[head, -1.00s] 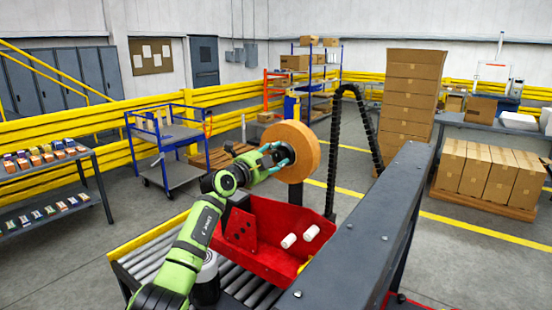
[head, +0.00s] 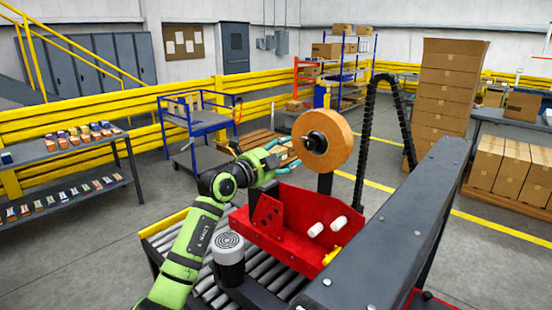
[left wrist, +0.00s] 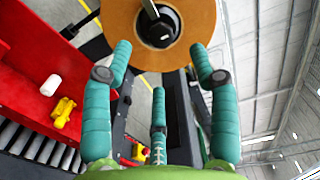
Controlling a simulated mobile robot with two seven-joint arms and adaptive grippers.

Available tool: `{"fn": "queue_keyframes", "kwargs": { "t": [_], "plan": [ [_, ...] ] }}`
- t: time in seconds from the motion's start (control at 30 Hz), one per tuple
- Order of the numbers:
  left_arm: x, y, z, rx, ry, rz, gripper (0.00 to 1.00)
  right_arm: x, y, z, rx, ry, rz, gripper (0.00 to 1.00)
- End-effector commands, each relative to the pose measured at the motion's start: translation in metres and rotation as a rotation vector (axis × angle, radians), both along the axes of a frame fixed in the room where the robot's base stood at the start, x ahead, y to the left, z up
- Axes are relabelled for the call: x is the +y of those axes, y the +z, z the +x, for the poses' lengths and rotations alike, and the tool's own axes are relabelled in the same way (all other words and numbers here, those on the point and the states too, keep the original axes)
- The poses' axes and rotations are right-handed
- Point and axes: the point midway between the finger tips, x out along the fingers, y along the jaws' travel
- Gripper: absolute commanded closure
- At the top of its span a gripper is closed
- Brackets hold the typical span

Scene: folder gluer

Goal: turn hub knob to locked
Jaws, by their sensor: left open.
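The hub knob (head: 315,142) is a dark round piece at the centre of an upright orange-brown roll (head: 338,138). In the left wrist view the knob (left wrist: 158,27) shows near the top, with a grey rod sticking out of it. I cannot tell whether it stands at locked. My left gripper (head: 288,160) has teal fingers and is open and empty. It is just left of and below the knob, apart from it. In the left wrist view its fingers (left wrist: 160,70) are spread below the knob. My right gripper is not in view.
A long dark beam (head: 400,225) and a black cable chain (head: 361,140) stand to the right.

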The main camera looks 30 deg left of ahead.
Motion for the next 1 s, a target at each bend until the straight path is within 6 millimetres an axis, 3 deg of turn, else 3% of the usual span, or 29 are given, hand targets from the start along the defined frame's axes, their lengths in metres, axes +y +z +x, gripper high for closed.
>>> {"fn": "queue_keyframes", "kwargs": {
  "t": [0.1, 0.3, 0.83, 0.93, 1.0],
  "plan": [
    [0.003, -0.001, -0.017, 0.0, 0.0, 0.0, 0.4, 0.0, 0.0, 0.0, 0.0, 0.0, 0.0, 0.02],
    [0.005, 0.001, -0.031, -0.002, 0.002, 0.0, 0.4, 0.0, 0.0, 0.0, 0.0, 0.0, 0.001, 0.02],
    [0.005, 0.0, -0.031, -0.001, 0.001, -0.001, 0.4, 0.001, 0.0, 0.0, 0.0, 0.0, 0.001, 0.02],
    [0.001, -0.011, -0.029, 0.008, -0.014, -0.016, 0.4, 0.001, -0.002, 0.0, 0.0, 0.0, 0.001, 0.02],
    [-0.006, -0.034, -0.025, 0.028, -0.045, -0.047, 0.4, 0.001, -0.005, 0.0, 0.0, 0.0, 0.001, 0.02]
  ]
}}
